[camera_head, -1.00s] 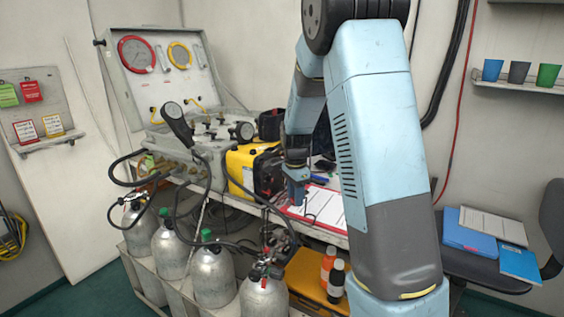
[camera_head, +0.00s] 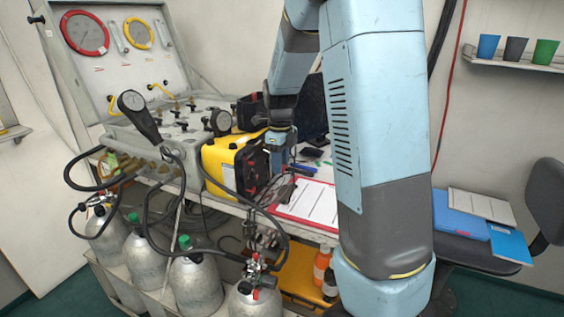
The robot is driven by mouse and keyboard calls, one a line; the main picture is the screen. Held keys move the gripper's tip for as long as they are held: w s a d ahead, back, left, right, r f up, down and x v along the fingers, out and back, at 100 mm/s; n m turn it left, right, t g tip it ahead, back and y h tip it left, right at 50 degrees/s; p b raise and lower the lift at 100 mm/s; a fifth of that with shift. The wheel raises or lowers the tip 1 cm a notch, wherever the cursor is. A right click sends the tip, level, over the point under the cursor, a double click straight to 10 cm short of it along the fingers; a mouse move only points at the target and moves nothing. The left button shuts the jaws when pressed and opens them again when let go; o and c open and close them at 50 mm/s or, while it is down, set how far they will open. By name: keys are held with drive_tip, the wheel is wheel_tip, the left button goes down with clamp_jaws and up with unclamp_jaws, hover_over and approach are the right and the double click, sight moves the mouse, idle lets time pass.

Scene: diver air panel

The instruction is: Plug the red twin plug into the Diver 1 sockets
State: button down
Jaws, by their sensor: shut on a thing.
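The yellow box (camera_head: 222,163) stands on the bench right of the open panel case, with its dark front face (camera_head: 254,166) turned to the right. Sockets on that face are too small to read, and I cannot tell which are Diver 1. My gripper (camera_head: 279,156) points down just right of this face, close to its upper edge. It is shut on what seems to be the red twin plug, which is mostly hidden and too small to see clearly. I cannot tell whether it touches the box.
A clipboard (camera_head: 308,203) with white paper lies on the bench. Black hoses (camera_head: 150,215) hang in front of the bench down to grey cylinders (camera_head: 196,284). The open case lid (camera_head: 115,52) with gauges stands at left. Blue folders (camera_head: 458,222) lie at right.

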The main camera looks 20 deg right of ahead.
drive_tip(key=shift+w+a, duration=0.85)
drive_tip(key=shift+a, duration=0.2)
drive_tip(key=shift+w+a, duration=0.85)
drive_tip(key=shift+a, duration=0.15)
drive_tip(key=shift+w+a+r, duration=0.1)
drive_tip(key=shift+w+a, duration=0.55)
idle(2.1)
